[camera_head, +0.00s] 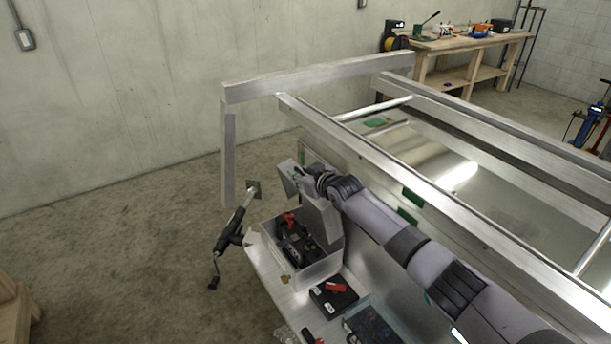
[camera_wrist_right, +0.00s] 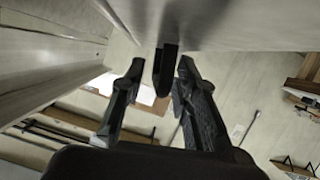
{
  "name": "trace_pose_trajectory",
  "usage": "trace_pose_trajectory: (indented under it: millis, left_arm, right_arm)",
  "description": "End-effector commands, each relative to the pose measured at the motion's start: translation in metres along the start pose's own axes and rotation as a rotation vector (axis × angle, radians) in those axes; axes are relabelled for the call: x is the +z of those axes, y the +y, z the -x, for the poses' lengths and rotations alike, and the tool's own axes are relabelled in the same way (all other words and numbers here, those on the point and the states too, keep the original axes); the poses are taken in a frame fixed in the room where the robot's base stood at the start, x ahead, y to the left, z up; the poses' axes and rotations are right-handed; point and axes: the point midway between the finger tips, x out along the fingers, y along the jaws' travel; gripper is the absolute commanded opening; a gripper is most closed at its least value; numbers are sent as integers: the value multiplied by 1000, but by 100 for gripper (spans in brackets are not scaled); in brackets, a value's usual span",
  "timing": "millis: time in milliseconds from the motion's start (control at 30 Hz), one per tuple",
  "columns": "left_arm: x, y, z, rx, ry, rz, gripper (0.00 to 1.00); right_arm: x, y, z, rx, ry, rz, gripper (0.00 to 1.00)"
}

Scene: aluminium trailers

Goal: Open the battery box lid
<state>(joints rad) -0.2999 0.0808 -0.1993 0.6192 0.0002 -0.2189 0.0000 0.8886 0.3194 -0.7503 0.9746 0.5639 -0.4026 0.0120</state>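The battery box (camera_head: 316,272) is a metal box on the trailer's front ledge. Its top is open, and a dark battery (camera_head: 294,240) with red parts shows inside. The lid (camera_head: 322,222) stands raised at the box's far right side. My right gripper (camera_head: 301,176) is at the lid's upper edge, partly hidden by its own wrist. In the right wrist view, the two fingers (camera_wrist_right: 160,75) are apart, with a dark tab (camera_wrist_right: 165,66) between them near a pale metal surface. Contact with the tab is unclear. My left gripper is out of view.
The trailer rail (camera_head: 400,165) runs beside my right arm. A black jack (camera_head: 231,232) stands left of the box. A black case (camera_head: 333,294) with a red part lies on the ledge in front. A workbench (camera_head: 470,45) with tools is at the back.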

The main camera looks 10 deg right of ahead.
Motion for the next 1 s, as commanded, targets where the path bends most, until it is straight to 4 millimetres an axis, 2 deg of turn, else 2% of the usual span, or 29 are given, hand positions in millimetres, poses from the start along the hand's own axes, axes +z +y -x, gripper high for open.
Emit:
trace_pose_trajectory:
  millis: [267, 700, 833, 1000]
  left_arm:
    - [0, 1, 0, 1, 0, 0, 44]
    - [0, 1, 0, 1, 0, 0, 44]
    - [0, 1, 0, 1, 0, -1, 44]
    - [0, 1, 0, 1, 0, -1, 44]
  right_arm:
    - [2, 0, 23, -2, 0, 0, 28]
    - [0, 1, 96, 1, 1, 2, 28]
    - [1, 1, 110, 1, 0, 0, 28]
    - [0, 1, 118, 1, 0, 0, 28]
